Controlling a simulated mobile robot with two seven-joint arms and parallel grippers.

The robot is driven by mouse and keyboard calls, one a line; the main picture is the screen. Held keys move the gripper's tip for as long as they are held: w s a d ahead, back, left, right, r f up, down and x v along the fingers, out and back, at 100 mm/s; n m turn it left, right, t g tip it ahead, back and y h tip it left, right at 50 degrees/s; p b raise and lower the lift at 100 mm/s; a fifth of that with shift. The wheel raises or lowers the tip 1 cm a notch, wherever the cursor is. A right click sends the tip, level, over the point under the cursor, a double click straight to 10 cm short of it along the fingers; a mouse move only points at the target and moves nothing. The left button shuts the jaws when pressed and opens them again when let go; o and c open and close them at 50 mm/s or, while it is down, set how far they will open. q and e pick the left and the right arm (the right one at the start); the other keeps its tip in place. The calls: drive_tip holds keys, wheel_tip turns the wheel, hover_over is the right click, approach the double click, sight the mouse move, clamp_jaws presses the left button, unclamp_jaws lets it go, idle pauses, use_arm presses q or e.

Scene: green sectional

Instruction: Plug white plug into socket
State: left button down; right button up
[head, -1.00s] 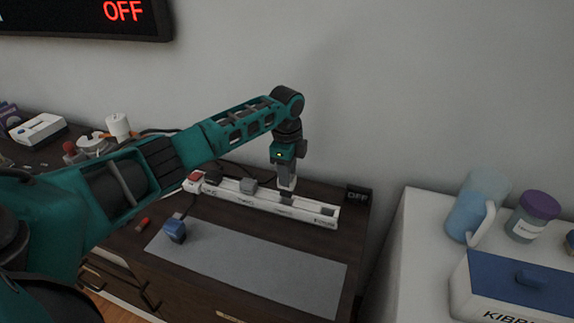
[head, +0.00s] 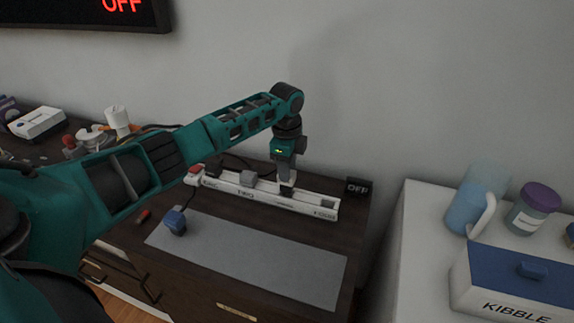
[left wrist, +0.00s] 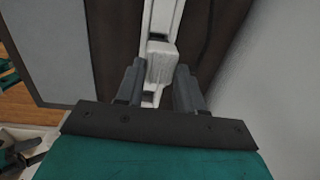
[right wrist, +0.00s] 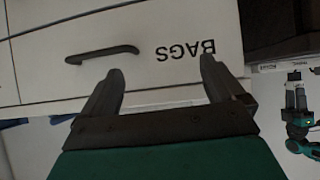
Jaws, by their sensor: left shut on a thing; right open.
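A white power strip (head: 266,193) lies along the back of the dark cabinet, with a red switch (head: 195,170) at its left end. A grey plug (head: 248,179) sits in it. My left gripper (head: 287,187) points down over the strip, right of the grey plug. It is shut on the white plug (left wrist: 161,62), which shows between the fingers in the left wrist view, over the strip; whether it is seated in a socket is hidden. A dark socket (head: 327,205) shows near the strip's right end. My right gripper (right wrist: 158,80) is open and empty before a drawer marked BAGS.
A small black OFF display (head: 357,187) is right of the strip. A white counter at right holds a blue pitcher (head: 467,208), a jar (head: 532,211) and a kibble box (head: 510,290).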

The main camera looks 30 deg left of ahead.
use_arm(q)
drive_tip(key=shift+p, duration=0.85)
idle(1.1)
drive_tip(key=shift+f+b, duration=1.15)
drive_tip(key=shift+f, duration=0.9)
drive_tip(key=c, duration=0.6)
unclamp_jaws()
drive_tip(key=r, duration=0.4)
drive_tip(key=r+p, duration=0.1)
drive_tip(key=r, duration=0.8)
drive_tip(key=shift+s+d, duration=0.15)
drive_tip(key=shift+s, duration=0.15)
